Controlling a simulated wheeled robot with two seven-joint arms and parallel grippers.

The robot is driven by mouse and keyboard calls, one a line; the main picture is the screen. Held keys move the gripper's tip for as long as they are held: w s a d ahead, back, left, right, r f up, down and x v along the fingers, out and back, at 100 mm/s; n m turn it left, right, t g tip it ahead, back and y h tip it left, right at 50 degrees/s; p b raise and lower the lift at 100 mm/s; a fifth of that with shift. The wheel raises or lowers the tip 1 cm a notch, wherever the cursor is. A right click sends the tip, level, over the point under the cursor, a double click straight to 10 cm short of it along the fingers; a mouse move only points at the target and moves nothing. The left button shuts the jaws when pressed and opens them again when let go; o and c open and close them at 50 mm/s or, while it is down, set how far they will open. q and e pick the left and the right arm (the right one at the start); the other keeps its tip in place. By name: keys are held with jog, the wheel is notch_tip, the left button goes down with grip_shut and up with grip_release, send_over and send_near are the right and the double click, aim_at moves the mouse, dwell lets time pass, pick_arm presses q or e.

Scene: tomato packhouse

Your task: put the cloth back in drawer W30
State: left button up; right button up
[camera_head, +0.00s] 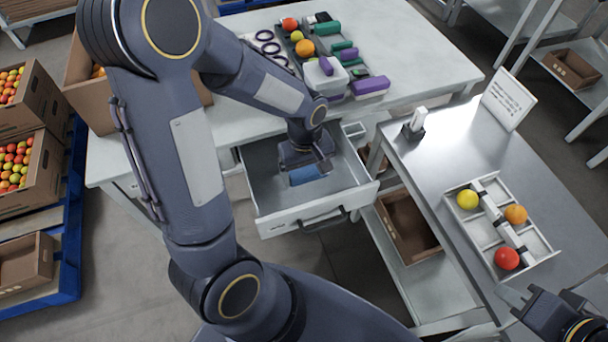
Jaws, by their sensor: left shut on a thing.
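An open grey drawer (268,205) sticks out from the front of the white table; the small mark on its front is too small to read. My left gripper (306,166) is inside the drawer opening, pointing down. It is shut on the blue cloth (306,176), which shows just under the fingers, low in the drawer. The gripper hides part of the cloth, and I cannot tell whether the cloth touches the drawer floor. My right gripper (512,298) is at the lower right edge, away from the drawer, partly cut off; its jaw opening is unclear.
The white table (420,55) holds a tray of fruit, rings, and green and purple items. The metal table (440,165) at right bears a divided tray (537,243) with fruit, a white-topped device (415,122) and a sign (507,98). Tomato boxes (40,95) stand at left.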

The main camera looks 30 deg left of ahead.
aim_at(305, 169)
pick_arm(q)
jog(key=w+f, duration=0.1)
jog(key=a+f, duration=0.1)
jog(key=f, duration=0.1)
jog(key=w+a+f, duration=0.1)
jog(key=shift+w+a+f, duration=0.15)
jog(key=shift+w, duration=0.15)
notch_tip(305, 169, down, 4)
jog(key=shift+w+a+r+b, duration=0.15)
jog(key=shift+r+b, duration=0.1)
jog(key=shift+b, duration=0.2)
jog(key=shift+f+b, duration=0.6)
jog(key=shift+b, duration=0.05)
jog(key=o, duration=0.9)
